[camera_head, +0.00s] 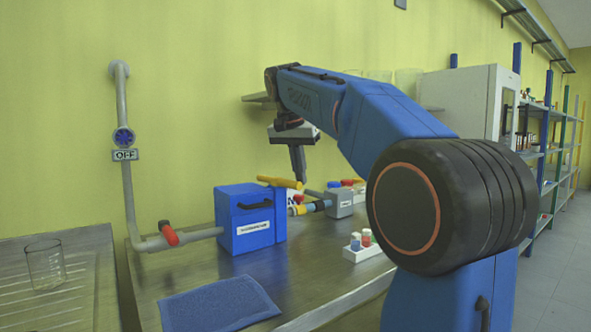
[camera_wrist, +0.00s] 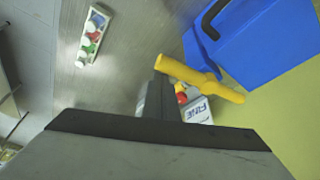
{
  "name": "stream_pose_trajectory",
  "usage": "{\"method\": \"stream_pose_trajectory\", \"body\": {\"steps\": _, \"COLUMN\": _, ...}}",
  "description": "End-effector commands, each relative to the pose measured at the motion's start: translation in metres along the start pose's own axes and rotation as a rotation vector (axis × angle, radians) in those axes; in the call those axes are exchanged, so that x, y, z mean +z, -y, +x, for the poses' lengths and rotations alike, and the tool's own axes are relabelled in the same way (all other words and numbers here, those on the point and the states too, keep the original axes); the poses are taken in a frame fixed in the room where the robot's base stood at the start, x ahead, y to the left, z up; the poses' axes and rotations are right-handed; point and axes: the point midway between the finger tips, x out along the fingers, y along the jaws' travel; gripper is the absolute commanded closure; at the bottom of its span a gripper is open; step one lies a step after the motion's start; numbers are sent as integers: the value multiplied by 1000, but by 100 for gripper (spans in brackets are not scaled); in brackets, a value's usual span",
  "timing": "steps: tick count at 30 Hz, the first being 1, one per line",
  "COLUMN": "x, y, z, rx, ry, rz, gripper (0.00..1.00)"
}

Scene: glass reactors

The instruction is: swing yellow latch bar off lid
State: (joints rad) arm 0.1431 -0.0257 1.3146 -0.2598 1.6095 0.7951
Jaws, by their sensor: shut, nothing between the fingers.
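The yellow latch bar (camera_head: 279,182) shows near the top right edge of the blue box (camera_head: 240,240) in the head view. In the wrist view the yellow bar (camera_wrist: 198,76) lies at a slant beside the blue box (camera_wrist: 265,50), which has a black handle. My gripper (camera_head: 299,178) points down at the right end of the bar. In the wrist view my gripper (camera_wrist: 158,92) is shut and empty, with its fingertips close to one end of the bar. I cannot tell whether they touch. No separate lid is clearly visible.
A grey block (camera_head: 339,205) with red and blue tops stands to the right. A white vial rack (camera_head: 362,250) and a blue mat (camera_head: 218,303) lie on the metal bench. A pipe with a red valve handle (camera_head: 169,233) meets the box's left side. A beaker (camera_head: 45,264) stands far left.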

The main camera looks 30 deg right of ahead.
Motion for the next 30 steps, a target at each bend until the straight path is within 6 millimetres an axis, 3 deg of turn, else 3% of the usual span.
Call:
{"method": "stream_pose_trajectory", "body": {"steps": 12, "x": 15, "y": 4, "z": -5, "rx": -1, "ry": 1, "rz": -2, "gripper": 100}}
{"method": "stream_pose_trajectory", "body": {"steps": 30, "x": 19, "y": 4, "z": -6, "rx": -1, "ry": 7, "rz": -4, "gripper": 100}}
